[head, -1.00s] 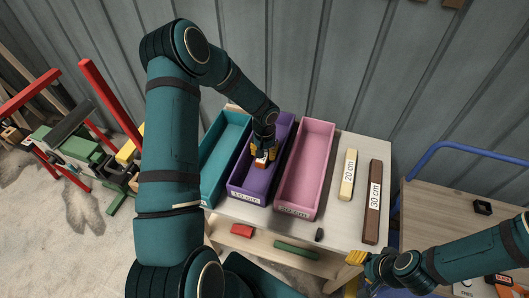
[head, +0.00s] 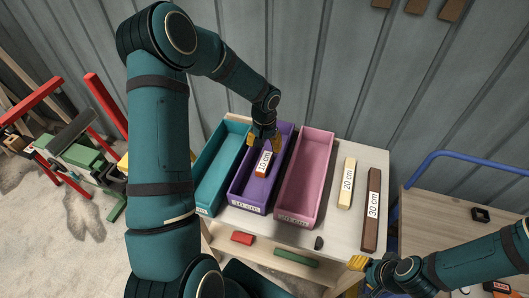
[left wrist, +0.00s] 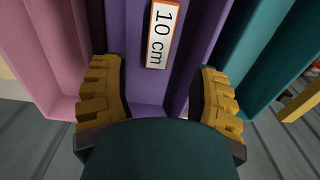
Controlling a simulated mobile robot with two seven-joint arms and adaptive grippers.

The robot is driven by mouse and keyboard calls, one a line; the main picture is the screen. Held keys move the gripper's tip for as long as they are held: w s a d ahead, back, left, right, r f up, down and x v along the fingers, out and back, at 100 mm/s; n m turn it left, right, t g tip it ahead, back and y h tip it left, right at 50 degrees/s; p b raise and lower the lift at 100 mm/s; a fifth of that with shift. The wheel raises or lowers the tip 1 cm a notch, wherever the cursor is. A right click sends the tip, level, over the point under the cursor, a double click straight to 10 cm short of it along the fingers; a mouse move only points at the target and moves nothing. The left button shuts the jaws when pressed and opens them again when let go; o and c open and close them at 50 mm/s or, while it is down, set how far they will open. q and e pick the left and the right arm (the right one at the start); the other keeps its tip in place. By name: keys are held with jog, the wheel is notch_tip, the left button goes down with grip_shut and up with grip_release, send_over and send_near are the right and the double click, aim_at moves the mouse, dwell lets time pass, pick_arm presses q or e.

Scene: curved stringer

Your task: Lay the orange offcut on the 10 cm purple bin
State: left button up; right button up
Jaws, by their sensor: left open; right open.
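The orange offcut (head: 264,163), with a white "10 cm" label, lies inside the purple bin (head: 253,192). In the left wrist view the offcut (left wrist: 157,35) is at the top middle, along the floor of the purple bin (left wrist: 182,75). My left gripper (head: 264,143) is open and empty, above the far part of the purple bin and apart from the offcut. Its yellow fingers show wide apart in the left wrist view (left wrist: 160,95). My right gripper (head: 357,264) is open and empty at the table's front right corner.
A teal bin (head: 215,180) stands left of the purple bin and a pink bin (head: 307,170) right of it. A yellow 20 cm piece (head: 346,183) and a brown 30 cm piece (head: 371,210) lie further right. Red (head: 242,238) and green (head: 296,257) pieces lie on a lower shelf.

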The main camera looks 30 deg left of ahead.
pick_arm(q)
jog(key=shift+r, duration=1.45)
